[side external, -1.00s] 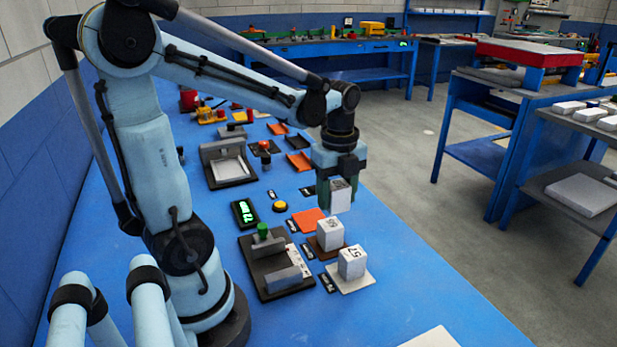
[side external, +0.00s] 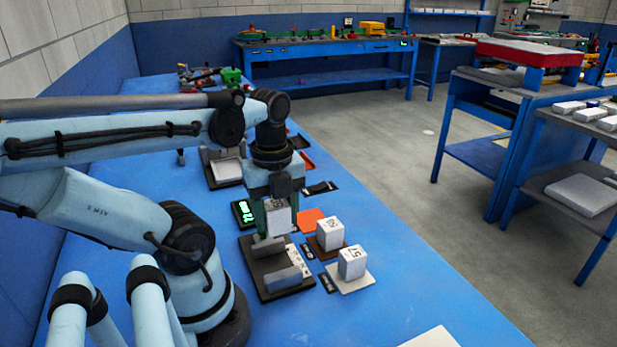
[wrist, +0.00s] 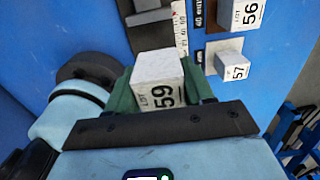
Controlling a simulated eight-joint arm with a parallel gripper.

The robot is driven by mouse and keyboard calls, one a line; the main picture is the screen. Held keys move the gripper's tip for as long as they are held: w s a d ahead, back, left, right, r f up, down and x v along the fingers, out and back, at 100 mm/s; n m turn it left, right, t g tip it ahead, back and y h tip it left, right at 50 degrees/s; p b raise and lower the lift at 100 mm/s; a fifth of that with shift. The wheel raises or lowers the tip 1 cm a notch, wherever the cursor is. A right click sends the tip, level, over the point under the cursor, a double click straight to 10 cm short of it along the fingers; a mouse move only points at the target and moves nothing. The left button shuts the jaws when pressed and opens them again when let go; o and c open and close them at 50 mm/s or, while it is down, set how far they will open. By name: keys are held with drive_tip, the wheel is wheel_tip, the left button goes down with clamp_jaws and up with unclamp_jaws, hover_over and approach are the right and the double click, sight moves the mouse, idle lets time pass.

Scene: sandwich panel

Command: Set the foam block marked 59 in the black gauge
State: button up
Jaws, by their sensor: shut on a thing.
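The white-grey foam block marked 59 (side external: 277,217) is pinched between the green fingers of my gripper (side external: 280,228). In the wrist view, the block (wrist: 158,78) shows its "LOT 59" face between the fingers (wrist: 160,95). The black gauge (side external: 262,288) lies flat on the blue bench, with grey bars and a white ruler strip along its right side. My gripper holds the block over the gauge's far end. I cannot tell whether the block touches it. The gauge shows in part at the top of the wrist view (wrist: 152,35).
Block 56 (side external: 330,234) stands on a brown pad and block 57 (side external: 352,262) on a pale pad, right of the gauge. An empty orange pad (side external: 312,219) lies behind them. A green-lit display (side external: 243,212) stands behind the gauge. The bench front is mostly clear.

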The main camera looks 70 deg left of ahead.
drive_tip(key=shift+s+f, duration=0.35)
drive_tip(key=shift+s, duration=0.1)
hover_over(276, 268)
drive_tip(key=shift+f, duration=2.35)
drive_tip(key=shift+f, duration=0.2)
drive_tip(key=shift+f, duration=0.3)
drive_tip(key=shift+f, duration=1.55)
drive_tip(key=o, duration=1.1)
drive_tip(key=shift+o, duration=0.4)
drive_tip(key=shift+o, duration=1.3)
